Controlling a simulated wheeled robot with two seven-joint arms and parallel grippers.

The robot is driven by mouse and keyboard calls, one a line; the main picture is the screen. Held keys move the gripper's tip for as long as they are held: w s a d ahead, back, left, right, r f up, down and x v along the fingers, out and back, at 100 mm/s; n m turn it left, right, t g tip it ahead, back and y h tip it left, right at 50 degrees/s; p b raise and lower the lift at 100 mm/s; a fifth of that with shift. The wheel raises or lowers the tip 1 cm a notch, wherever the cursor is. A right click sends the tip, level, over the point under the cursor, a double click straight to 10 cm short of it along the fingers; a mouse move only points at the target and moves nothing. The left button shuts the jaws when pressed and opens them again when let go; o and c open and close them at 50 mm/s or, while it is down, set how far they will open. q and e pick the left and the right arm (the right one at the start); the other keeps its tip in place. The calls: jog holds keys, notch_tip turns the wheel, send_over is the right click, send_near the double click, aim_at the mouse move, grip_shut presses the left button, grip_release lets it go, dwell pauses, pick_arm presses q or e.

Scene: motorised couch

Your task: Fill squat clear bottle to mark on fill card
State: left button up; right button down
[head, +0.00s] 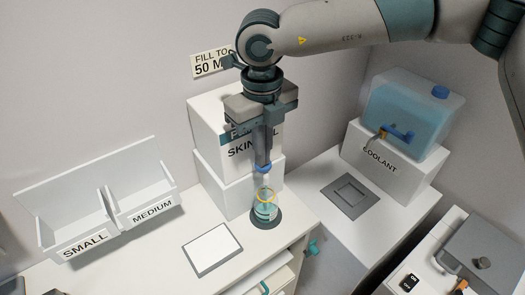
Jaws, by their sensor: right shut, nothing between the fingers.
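A squat clear bottle (265,211) stands upright on a dark round pad (276,223) near the counter's edge. A yellow ring shows at its upper part, and a teal tint shows low in it; I cannot tell the exact level. The fill card (207,64) on the wall reads "FILL TO 50 M…", its right end hidden by my arm. My right gripper (263,158) points down above the bottle, shut and empty. A blue part (263,168) shows at its fingertips; I cannot tell whether they touch it. My left gripper is out of view.
A blue coolant tank (412,105) with a tap sits at right. Bins marked small and medium (105,207) stand at left. A grey-edged white plate (211,249) lies on the counter. A drawer below is open.

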jog(key=shift+s+f, duration=0.2)
jog(key=shift+f, duration=0.1)
dwell(0.6)
jog(key=shift+w+r, duration=0.15)
jog(key=shift+r, duration=0.35)
notch_tip(320, 180, up, 14)
jog(key=p, duration=0.3)
jog(key=shift+f, duration=0.2)
